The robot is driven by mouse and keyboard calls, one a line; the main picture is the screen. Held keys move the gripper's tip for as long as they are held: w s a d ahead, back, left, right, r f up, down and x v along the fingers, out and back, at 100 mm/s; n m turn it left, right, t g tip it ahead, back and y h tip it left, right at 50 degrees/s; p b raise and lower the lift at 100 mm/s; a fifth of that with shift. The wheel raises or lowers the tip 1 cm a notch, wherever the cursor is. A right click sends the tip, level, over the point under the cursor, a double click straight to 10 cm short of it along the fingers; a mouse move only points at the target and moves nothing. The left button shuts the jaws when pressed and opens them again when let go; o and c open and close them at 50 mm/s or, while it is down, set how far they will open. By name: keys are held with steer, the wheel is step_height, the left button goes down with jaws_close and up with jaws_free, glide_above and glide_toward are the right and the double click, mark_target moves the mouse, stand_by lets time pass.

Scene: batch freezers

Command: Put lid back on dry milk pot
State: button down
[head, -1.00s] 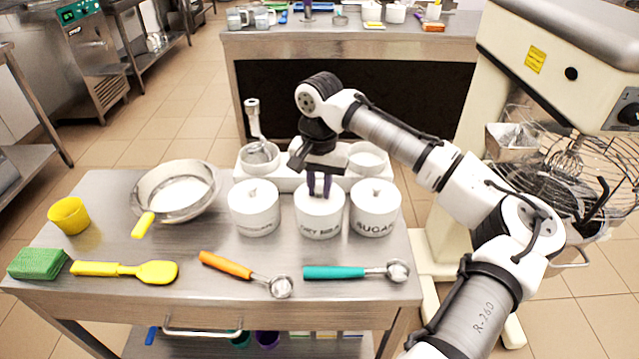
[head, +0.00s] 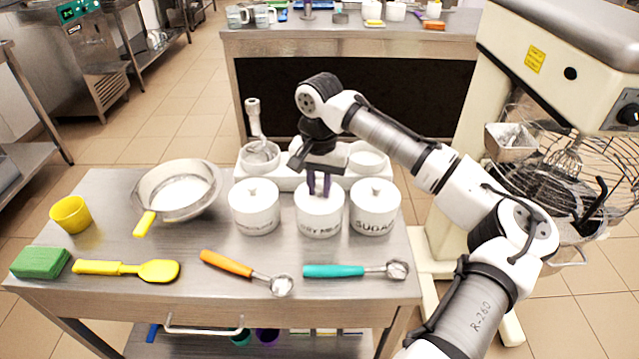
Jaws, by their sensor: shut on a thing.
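The dry milk pot (head: 320,222) is the middle of three white lidded pots on the steel table. Its white lid (head: 308,201) sits on top of the pot, level as far as I can see. The fingers hide the knob, and I cannot tell whether the lid is fully seated on the rim.
A lidded white pot (head: 255,208) stands close on the left and the sugar pot (head: 375,207) close on the right. A white tray with bowls (head: 291,180) is behind. Scoops (head: 340,271), a spatula (head: 125,268) and a sieve (head: 177,190) lie around.

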steer(key=c, duration=0.7)
jaws_free()
steer(key=shift+r+p, duration=3.45)
steer(key=shift+r, duration=0.1)
steer(key=shift+c, duration=0.3)
jaws_close()
steer(key=shift+f, duration=0.15)
steer(key=shift+f+b, duration=1.1)
steer(key=shift+f, duration=1.3)
steer(key=shift+r, duration=0.1)
